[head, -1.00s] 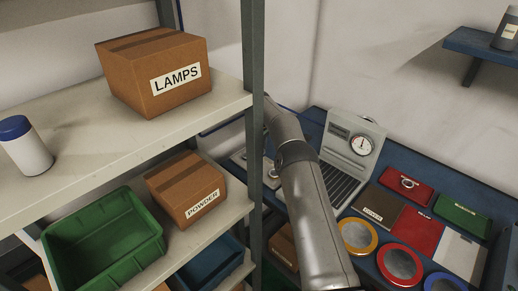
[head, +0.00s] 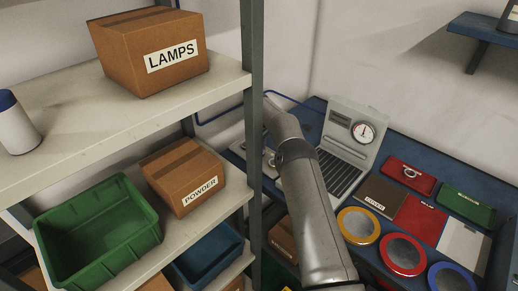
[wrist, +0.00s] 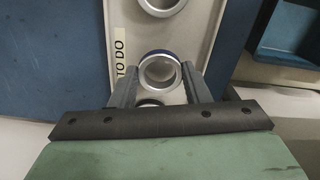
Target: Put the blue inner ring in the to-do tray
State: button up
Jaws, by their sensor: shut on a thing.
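My gripper (wrist: 157,78) is in the wrist view, shut on a silver ring with a blue outer band (wrist: 160,55). The ring sits between the two fingertips, over the pale tray (wrist: 202,25) labelled "TO DO". I cannot tell whether the ring touches the tray floor. Another silver ring (wrist: 178,8) lies in the tray at the top edge of the view. Part of a further ring (wrist: 150,102) shows below the held one, between the fingers. In the head view my gripper is hidden behind the shelf post.
A grey shelf post (head: 252,130) stands beside my arm in the head view. The shelves hold a LAMPS box (head: 150,55), a POWDER box (head: 183,175) and a green bin (head: 100,238). A gauge unit (head: 350,135) and several coloured trays and round dishes stand right of my arm.

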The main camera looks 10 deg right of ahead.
jog(key=shift+f+b, duration=0.4)
jog(key=shift+f, duration=0.2)
jog(key=o, duration=1.1)
jog(key=shift+r, duration=0.1)
notch_tip(320, 180, up, 17)
jog(key=p, duration=0.5)
jog(key=shift+r, duration=0.15)
